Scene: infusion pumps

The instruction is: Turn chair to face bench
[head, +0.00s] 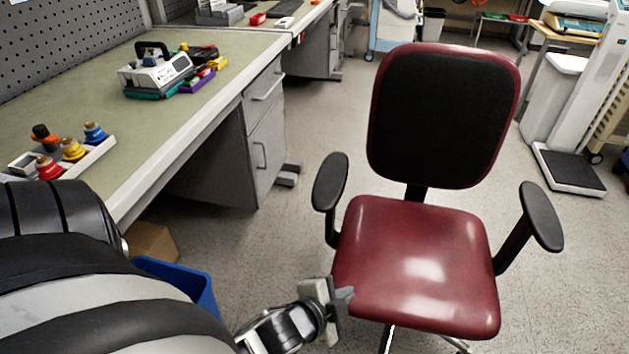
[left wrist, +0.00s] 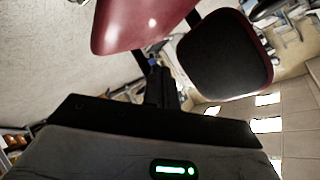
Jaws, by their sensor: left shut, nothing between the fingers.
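A red office chair (head: 425,265) with a black-panelled backrest (head: 440,120) and two black armrests stands on the floor right of centre in the head view. Its seat front faces me, and the bench (head: 215,75) is to its left. My left gripper (head: 345,295) is shut and empty at the left front edge of the seat; I cannot tell whether it touches. In the left wrist view the red seat (left wrist: 135,25) and the backrest (left wrist: 225,55) show tilted above the gripper body. My right gripper is not in view.
A blue bin (head: 185,280) and a cardboard box (head: 152,243) stand below the bench, near my left arm. Drawers (head: 263,120) line the bench side. A white scale (head: 568,165) stands behind right. Floor between bench and chair is clear.

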